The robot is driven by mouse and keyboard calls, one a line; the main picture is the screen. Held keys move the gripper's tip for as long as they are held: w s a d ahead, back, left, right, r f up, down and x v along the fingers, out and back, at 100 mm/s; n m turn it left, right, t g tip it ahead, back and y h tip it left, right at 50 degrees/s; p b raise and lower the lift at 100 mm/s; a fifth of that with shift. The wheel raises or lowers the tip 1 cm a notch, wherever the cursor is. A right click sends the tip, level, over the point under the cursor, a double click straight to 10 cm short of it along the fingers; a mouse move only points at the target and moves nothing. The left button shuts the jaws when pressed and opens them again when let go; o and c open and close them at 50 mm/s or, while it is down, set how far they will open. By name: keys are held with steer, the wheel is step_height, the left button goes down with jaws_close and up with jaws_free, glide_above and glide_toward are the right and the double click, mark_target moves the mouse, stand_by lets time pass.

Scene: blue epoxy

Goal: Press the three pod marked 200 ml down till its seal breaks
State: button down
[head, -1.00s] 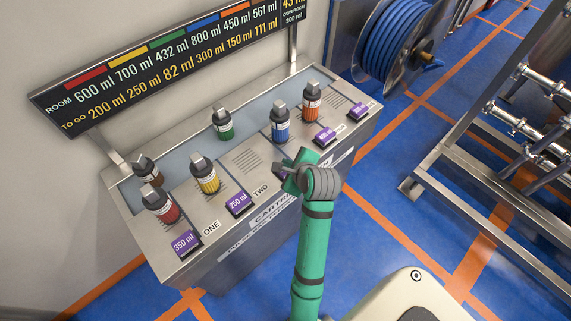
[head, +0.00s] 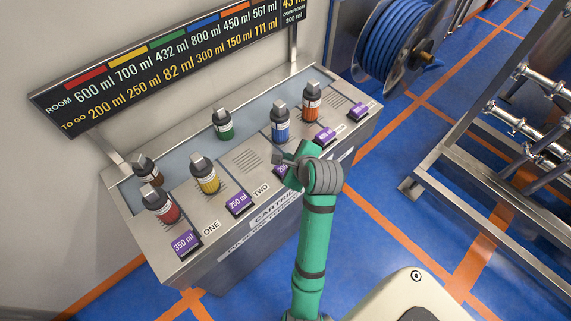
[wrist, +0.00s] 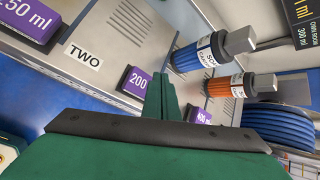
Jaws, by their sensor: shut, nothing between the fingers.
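The purple block marked 200 (wrist: 134,80) sits on the front slope of the steel counter, right of the TWO label. My fingers hide its right part in the wrist view. In the head view a sliver of this purple block (head: 280,170) shows just left of my wrist. My gripper (head: 279,157) is shut and empty, close beside and above that block in the picture. In the wrist view the green fingertips (wrist: 161,88) are together and overlap the block's right edge. I cannot tell whether they touch it.
Similar purple blocks marked 350 ml (head: 185,243), 250 ml (head: 238,203) and 400 (head: 325,136) line the counter's (head: 140,215) front. Behind them stand a red bottle (head: 161,206), a yellow bottle (head: 206,177), a blue bottle (head: 280,125) and others. A price board (head: 180,75) hangs behind.

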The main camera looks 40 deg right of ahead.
steer(key=shift+w+r, duration=0.1)
steer(key=shift+r, duration=0.75)
step_height(320, 180, up, 2)
steer(key=shift+r, duration=0.15)
